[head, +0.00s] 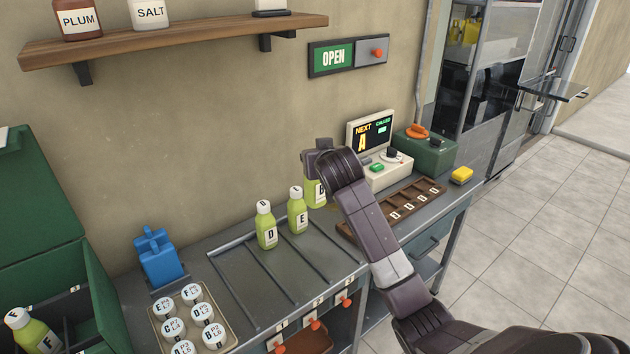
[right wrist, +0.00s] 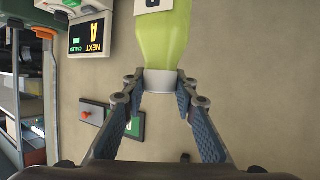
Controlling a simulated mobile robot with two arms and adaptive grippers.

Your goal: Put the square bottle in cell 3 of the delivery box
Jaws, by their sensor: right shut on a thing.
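My right gripper (right wrist: 160,84) is shut on the white cap of a yellow-green bottle (right wrist: 160,42). In the head view the same bottle (head: 312,193) is partly hidden behind my right arm, and its label is only partly readable. I cannot tell from its shape whether it is square. Bottles D (head: 266,228) and E (head: 298,212) stand upright on the slatted rack, left of the held bottle. The green delivery box (head: 108,282) stands open at the left edge, with bottle F (head: 32,332) leaning inside. Its cell numbers are not readable. My left gripper is out of view.
A tray of round lettered lids (head: 229,318) and a blue holder (head: 158,258) stand between the box and the slatted rack (head: 262,284). A display (head: 370,132), green device (head: 424,152) and brown tray (head: 428,184) occupy the right. A wall shelf (head: 180,34) hangs above.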

